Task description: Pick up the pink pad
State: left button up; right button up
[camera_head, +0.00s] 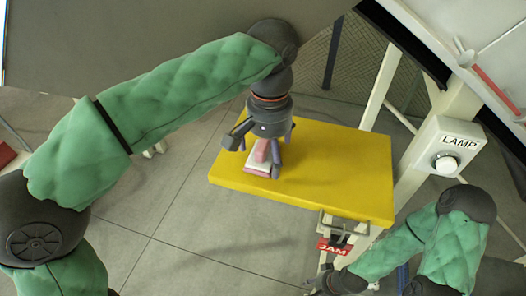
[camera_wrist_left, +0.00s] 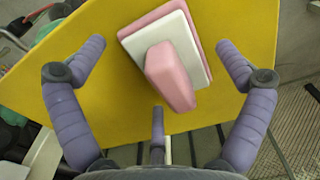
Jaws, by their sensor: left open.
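The pink pad (camera_head: 257,169) lies on the yellow tabletop (camera_head: 340,170), near its left edge. In the left wrist view the pad (camera_wrist_left: 172,77) has a pink and white squarish base and a raised pink grip block on top. My left gripper (camera_head: 258,156) is open and points down over the pad. Its purple-grey fingers (camera_wrist_left: 159,60) stand on both sides of the pad, with a third below it in that view; I see no finger closed on it. My right gripper (camera_head: 335,281) is low at the bottom right, partly cut off, and its jaws are unclear.
A white post with a LAMP box and knob (camera_head: 447,161) stands right of the table. A red JAM label (camera_head: 333,248) hangs below the table's front edge. The right part of the tabletop is bare. Grey tiled floor lies around the table.

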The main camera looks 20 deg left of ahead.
aim_at(271, 156)
pick_arm(q)
jog(key=shift+s, duration=0.1)
jog(key=c, duration=1)
jog(key=shift+c, duration=0.2)
jog(key=shift+r, duration=0.5)
jog(key=c, duration=0.3)
jog(key=r, duration=0.1)
jog(key=r+b, duration=0.1)
jog(key=shift+d+r, duration=0.25)
jog(key=shift+r, duration=0.1)
jog(key=shift+c, duration=0.7)
jog(key=s+d+r, duration=0.7)
jog(key=d+r, duration=0.2)
jog(key=d, duration=0.2)
jog(key=shift+s+r, duration=0.2)
jog(key=shift+s, duration=0.15)
